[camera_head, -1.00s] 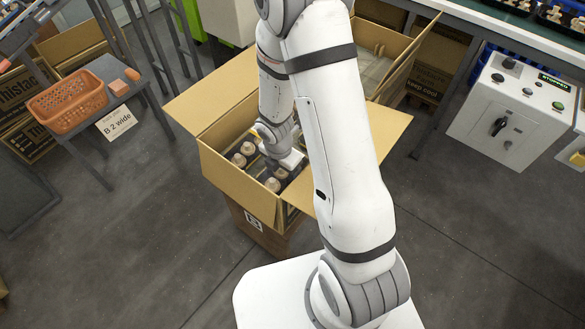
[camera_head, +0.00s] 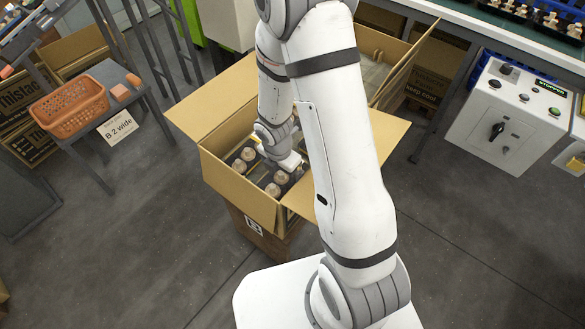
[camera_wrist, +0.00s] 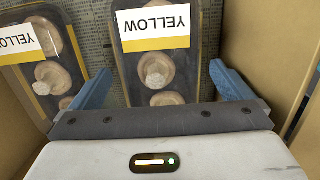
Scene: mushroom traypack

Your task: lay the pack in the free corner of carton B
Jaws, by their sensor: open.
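Carton B (camera_head: 232,180) stands open with its flaps out, on a stand marked B. My gripper (camera_head: 288,165) reaches down into it, partly hidden by my arm. In the wrist view, my gripper (camera_wrist: 160,68) is open, its blue fingers on either side of a dark mushroom pack with a YELLOW label (camera_wrist: 155,28). I cannot tell whether the fingers touch it. A second YELLOW pack (camera_wrist: 37,45) lies to its left, with a narrow strip of patterned carton floor (camera_wrist: 93,35) between them. Mushrooms in packs (camera_head: 245,158) also show in the head view; the far right of the carton is hidden.
The carton's tan wall (camera_wrist: 270,40) is close to the right finger. Another open carton (camera_head: 378,45) stands behind. The front floor is clear.

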